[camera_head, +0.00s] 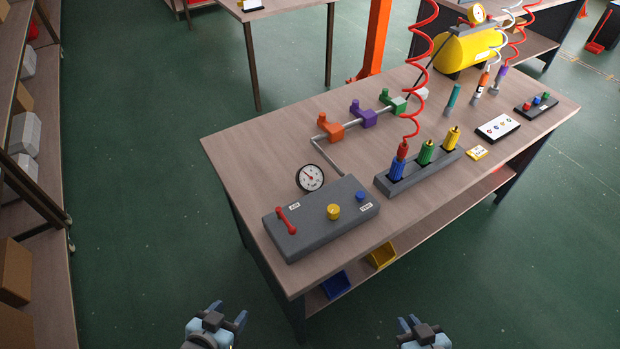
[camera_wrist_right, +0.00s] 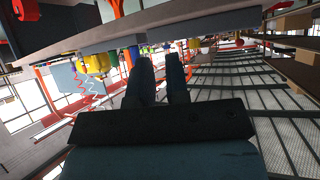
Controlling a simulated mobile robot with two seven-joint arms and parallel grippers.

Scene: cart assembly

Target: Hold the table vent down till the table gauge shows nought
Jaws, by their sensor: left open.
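A grey control box (camera_head: 318,232) sits on the near left end of the workbench. It carries a red lever (camera_head: 287,219) at its left, a yellow knob (camera_head: 333,211) and a blue button (camera_head: 360,196) at its right, with small white labels too small to read. The round white table gauge (camera_head: 310,178) stands just behind the box; its reading is too small to tell. My left gripper (camera_head: 229,311) is open and empty, in front of the bench. My right gripper (camera_head: 409,322) is also empty, its fingers a little apart in the right wrist view (camera_wrist_right: 161,72). Neither touches the box.
A grey holder (camera_head: 418,174) with blue, green and yellow tools stands right of the box, a red coiled hose rising from it. A pipe with orange, purple and green valves (camera_head: 362,115) runs behind. Bins (camera_head: 381,255) sit on the lower shelf.

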